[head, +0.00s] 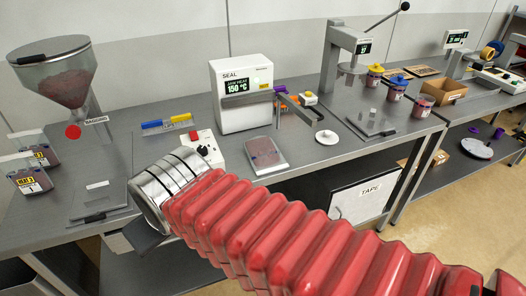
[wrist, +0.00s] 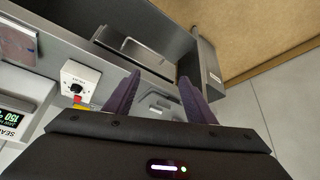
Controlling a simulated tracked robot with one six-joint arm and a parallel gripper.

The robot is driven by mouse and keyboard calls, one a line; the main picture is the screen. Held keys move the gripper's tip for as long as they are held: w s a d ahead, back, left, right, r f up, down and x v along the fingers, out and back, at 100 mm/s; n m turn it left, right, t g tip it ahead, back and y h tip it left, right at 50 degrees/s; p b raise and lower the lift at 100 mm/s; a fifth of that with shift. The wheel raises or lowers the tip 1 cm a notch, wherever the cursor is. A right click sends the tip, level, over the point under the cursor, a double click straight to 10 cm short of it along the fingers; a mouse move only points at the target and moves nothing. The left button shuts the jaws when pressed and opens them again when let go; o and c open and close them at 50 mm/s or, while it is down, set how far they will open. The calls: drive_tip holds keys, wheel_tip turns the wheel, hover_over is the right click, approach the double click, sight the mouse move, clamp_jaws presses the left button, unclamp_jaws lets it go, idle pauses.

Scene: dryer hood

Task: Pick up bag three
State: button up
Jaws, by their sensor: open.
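A flat clear bag with reddish contents (head: 264,151) lies on a light plate in front of the sealer; I cannot read a number on it. It also shows at the upper left of the wrist view (wrist: 17,42). Two more reddish bags with yellow labels, a front one (head: 32,180) and a rear one (head: 42,156), stand at the far left; the front label seems to end in 2. No bag is readable as three. My gripper (wrist: 160,92) is open, its two purple fingers apart with nothing between them.
A hopper (head: 62,82) stands at the back left. The sealer (head: 241,95) reads 150 °C, with a white switch box (head: 202,150) in front. A press stand (head: 338,60) and several lidded jars stand further right.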

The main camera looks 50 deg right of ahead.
drive_tip(key=o, duration=0.6)
drive_tip(key=w+d+h, duration=0.1)
drive_tip(key=w+d, duration=0.1)
drive_tip(key=d, duration=0.1)
drive_tip(key=w+d+m+h, duration=0.1)
drive_tip(key=w+d, duration=0.1)
drive_tip(key=d, duration=0.2)
drive_tip(key=w+d+m+t+h, duration=0.1)
drive_tip(key=d, duration=0.3)
drive_tip(key=shift+w+f, duration=0.4)
drive_tip(key=o, duration=0.6)
drive_tip(key=d+h, duration=0.1)
drive_tip(key=d, duration=0.3)
drive_tip(key=w+d+f+m+t, duration=0.1)
drive_tip(key=d, duration=0.4)
drive_tip(key=w+d+h, duration=0.1)
drive_tip(key=d, duration=0.4)
drive_tip(key=shift+w+d+f+m+h, duration=0.2)
drive_tip(key=shift+f+m+h, duration=0.1)
drive_tip(key=shift+f+m, duration=0.1)
drive_tip(key=m+t, duration=0.2)
drive_tip(key=t, duration=0.2)
approach(265, 149)
drive_tip(key=shift+s+a+r+h, duration=0.4)
drive_tip(key=shift+s+a, duration=0.4)
drive_tip(key=shift+x, duration=4.35)
drive_tip(key=shift+f, duration=0.2)
